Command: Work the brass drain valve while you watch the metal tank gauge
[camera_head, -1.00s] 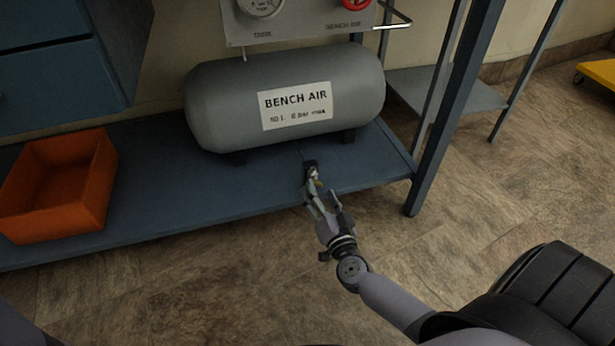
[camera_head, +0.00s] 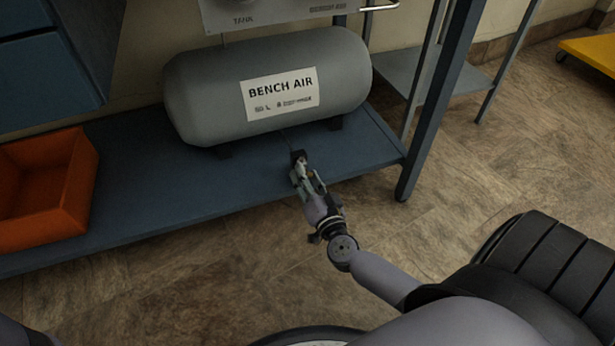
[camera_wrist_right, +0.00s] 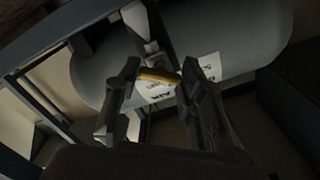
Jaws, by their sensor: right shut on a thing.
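The brass drain valve's handle (camera_wrist_right: 158,76) shows as a short brass bar in the right wrist view, between my right gripper's fingertips. My right gripper (camera_head: 301,168) is shut on it, low in front of the grey tank (camera_head: 205,85) labelled BENCH AIR. The gripper's two dark fingers also show in the right wrist view (camera_wrist_right: 160,82). In the head view the fingers hide most of the valve. The metal tank gauge is out of the head view, above its top edge. Only the lower part of its grey panel (camera_head: 280,17), with the TANK label, shows. My left gripper is not in view.
The tank stands on a blue shelf (camera_head: 150,195) with an orange bin (camera_head: 75,190) at its left. A blue post (camera_head: 432,110) stands right of the tank. A yellow cart (camera_head: 590,48) is at the far right. The floor in front is open.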

